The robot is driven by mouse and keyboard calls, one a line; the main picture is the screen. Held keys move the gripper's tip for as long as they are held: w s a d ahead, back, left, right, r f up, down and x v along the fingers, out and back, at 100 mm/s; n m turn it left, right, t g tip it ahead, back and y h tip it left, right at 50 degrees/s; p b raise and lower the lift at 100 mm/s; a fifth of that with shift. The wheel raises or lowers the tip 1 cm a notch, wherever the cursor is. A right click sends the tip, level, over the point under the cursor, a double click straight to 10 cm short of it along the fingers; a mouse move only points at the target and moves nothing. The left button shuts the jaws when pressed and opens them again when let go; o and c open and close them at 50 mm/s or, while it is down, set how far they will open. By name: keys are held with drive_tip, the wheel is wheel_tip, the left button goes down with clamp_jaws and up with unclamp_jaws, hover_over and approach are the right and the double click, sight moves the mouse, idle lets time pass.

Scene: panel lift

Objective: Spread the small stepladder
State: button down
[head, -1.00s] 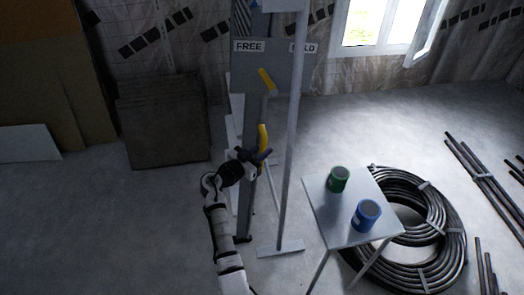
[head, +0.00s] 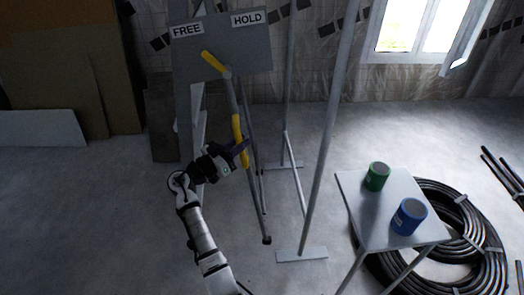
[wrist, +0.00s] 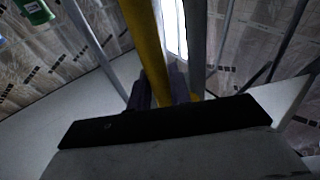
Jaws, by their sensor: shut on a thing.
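In the head view, a slim grey leg (head: 255,195) with a yellow grip (head: 237,126) stands tilted, its dark foot low at the right. My gripper (head: 238,152) is shut on the yellow grip. In the wrist view, the yellow bar (wrist: 145,45) runs between the two dark fingers of my gripper (wrist: 160,90). A second thin grey rail shows close beside the leg. I cannot tell clearly which rails belong to the stepladder. Behind, a grey plate (head: 250,52) reads FREE and HOLD; a short yellow lever (head: 212,62) in front of it leans towards FREE.
A tall grey frame post (head: 325,150) on a flat foot (head: 302,255) stands right of the leg. A small table (head: 350,190) holds a green can (head: 377,176) and a blue can (head: 408,216). Coiled pipe (head: 490,260) lies beyond. Boards lean at the left; the left floor is open.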

drive_tip(key=shift+n+t+h, duration=0.7)
drive_tip(key=shift+n, duration=0.2)
drive_tip(key=a+f+b, duration=0.1)
drive_tip(key=a+b, duration=0.2)
drive_tip(key=a, duration=0.2)
drive_tip(key=a+f+b, duration=0.1)
drive_tip(key=a+b, duration=0.2)
drive_tip(key=a, duration=0.2)
drive_tip(key=a+f+b, duration=0.1)
drive_tip(key=a+b, duration=0.3)
drive_tip(key=a, duration=0.1)
drive_tip(key=shift+w+f, duration=0.15)
drive_tip(key=shift+f, duration=0.15)
drive_tip(key=c, duration=1.6)
unclamp_jaws()
drive_tip(key=shift+a+f, duration=0.1)
drive_tip(key=shift+a, duration=0.05)
drive_tip(key=shift+o, duration=1.4)
drive_tip(key=shift+a, duration=0.25)
drive_tip(key=shift+d, duration=0.1)
drive_tip(key=b+v, duration=0.1)
drive_tip(key=v, duration=1.3)
drive_tip(key=shift+d, duration=0.1)
